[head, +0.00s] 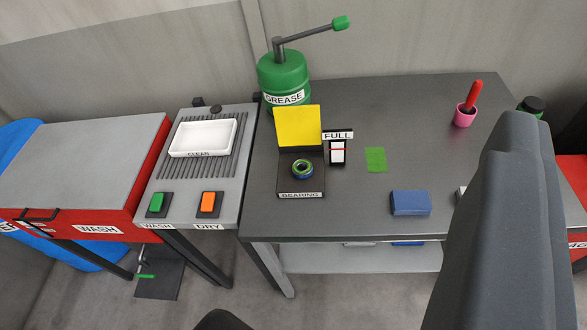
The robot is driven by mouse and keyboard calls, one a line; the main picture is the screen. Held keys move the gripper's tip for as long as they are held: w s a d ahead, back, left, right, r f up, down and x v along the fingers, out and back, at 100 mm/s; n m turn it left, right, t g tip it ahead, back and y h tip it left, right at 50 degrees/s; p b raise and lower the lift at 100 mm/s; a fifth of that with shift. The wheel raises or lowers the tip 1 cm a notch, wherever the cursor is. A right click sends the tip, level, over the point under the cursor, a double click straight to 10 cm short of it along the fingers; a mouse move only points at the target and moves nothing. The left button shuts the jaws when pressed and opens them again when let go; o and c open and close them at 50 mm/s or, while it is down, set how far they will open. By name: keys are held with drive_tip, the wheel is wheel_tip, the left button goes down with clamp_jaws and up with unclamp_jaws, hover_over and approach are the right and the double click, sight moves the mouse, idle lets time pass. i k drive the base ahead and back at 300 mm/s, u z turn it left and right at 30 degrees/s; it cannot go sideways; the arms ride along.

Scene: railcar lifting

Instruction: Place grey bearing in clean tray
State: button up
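The clean tray (203,138) is white, shallow and empty, with a CLEAN label. It stands on the ribbed drainboard, left of the table. A ring-shaped bearing (302,169) sits in the black BEARING fixture (287,185), under a raised yellow panel. It shows blue and green tones with a dark centre; I cannot tell whether it is the grey one. A large dark grey part of mine covers the lower right, and a small black shape shows at the bottom edge. I cannot make out two fingertips or anything held.
A green grease pump (284,78) with a lever stands behind the fixture. A FULL gauge (338,150), green patch (375,159), blue block (410,202) and pink cup (465,115) are on the table. The red WASH unit (90,178) is left; green and orange buttons front the drainboard.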

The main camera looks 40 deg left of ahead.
sight(204, 141)
drive_tip(key=u, duration=0.35)
drive_tip(key=i, duration=0.9)
drive_tip(key=u, duration=0.1)
